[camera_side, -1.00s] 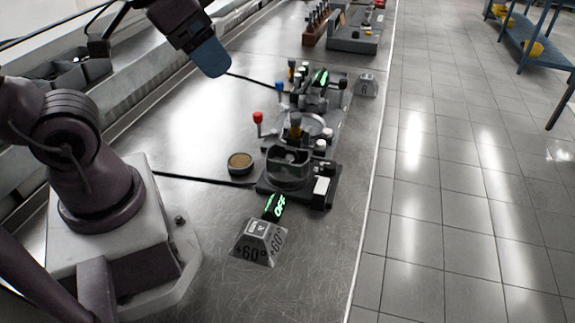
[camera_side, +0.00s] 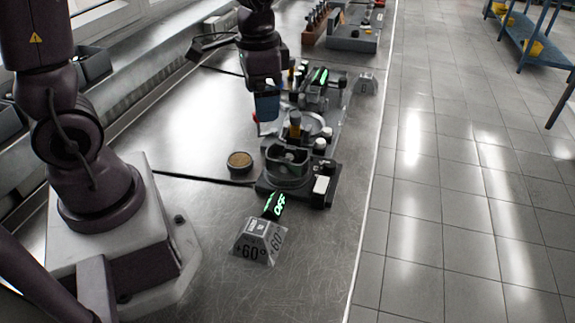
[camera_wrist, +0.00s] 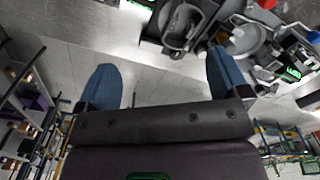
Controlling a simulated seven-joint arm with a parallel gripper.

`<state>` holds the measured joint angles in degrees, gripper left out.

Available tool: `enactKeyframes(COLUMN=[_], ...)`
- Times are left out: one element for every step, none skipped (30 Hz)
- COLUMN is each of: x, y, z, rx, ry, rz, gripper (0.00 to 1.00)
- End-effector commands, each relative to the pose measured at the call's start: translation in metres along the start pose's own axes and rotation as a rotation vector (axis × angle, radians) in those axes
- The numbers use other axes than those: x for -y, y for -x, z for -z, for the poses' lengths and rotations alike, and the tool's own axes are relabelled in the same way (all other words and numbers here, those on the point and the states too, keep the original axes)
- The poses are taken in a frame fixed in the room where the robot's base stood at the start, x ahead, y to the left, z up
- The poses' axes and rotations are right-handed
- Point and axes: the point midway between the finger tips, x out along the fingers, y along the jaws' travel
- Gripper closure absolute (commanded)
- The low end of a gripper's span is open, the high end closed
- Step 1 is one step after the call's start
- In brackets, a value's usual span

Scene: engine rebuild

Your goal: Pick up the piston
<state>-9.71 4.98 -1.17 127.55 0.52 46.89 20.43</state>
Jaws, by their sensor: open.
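I cannot tell for sure which part is the piston. A dark, upright cylindrical part with a yellowish band (camera_side: 295,124) stands on the black fixture (camera_side: 325,190) in the side view. A short round part with a brown top (camera_side: 240,160) stands apart on the bench, left of the fixture. My gripper (camera_side: 267,106) points down with blue fingertips, above and just left of the fixture's middle. In the wrist view my gripper (camera_wrist: 164,78) is open, with nothing between its blue fingers. The fixture's dark ring (camera_wrist: 180,25) shows beyond the fingertips there.
A green lit display (camera_side: 275,205) and a +60° marked block (camera_side: 258,242) stand before the fixture. Another fixture with a green display (camera_side: 320,78) stands behind. Clear metal bench (camera_side: 185,130) lies to the left. The bench edge runs along the right.

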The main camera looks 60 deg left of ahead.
Motion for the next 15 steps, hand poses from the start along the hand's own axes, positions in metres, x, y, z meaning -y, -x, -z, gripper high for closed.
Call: enactKeyframes(x=[0.007,0.010,0.014,0.018,0.020,0.024,0.026,0.027,0.029,0.030,0.031,0.032,0.032,0.032,0.032], y=[-0.017,-0.025,-0.035,-0.042,-0.049,-0.056,-0.059,-0.060,-0.058,-0.056,-0.054,-0.054,-0.055,-0.056,-0.058], z=[0.008,0.012,0.017,0.021,0.025,0.032,0.036,0.041,0.046,0.049,0.051,0.052,0.052,0.052,0.052], rx=[0.031,0.042,0.054,0.058,0.062,0.061,0.055,0.047,0.030,0.018,0.011,0.007,0.006,0.005,0.006], ry=[-0.052,-0.091,-0.142,-0.183,-0.225,-0.288,-0.336,-0.378,-0.430,-0.462,-0.490,-0.521,-0.540,-0.553,-0.567], rz=[-0.014,-0.021,-0.029,-0.034,-0.038,-0.042,-0.041,-0.037,-0.027,-0.019,-0.014,-0.011,-0.010,-0.010,-0.010], gripper=[0.06,0.06,0.06,0.06,0.06,0.06,0.06,0.06,0.06,0.06,0.06,0.06,0.06,0.06,0.06])
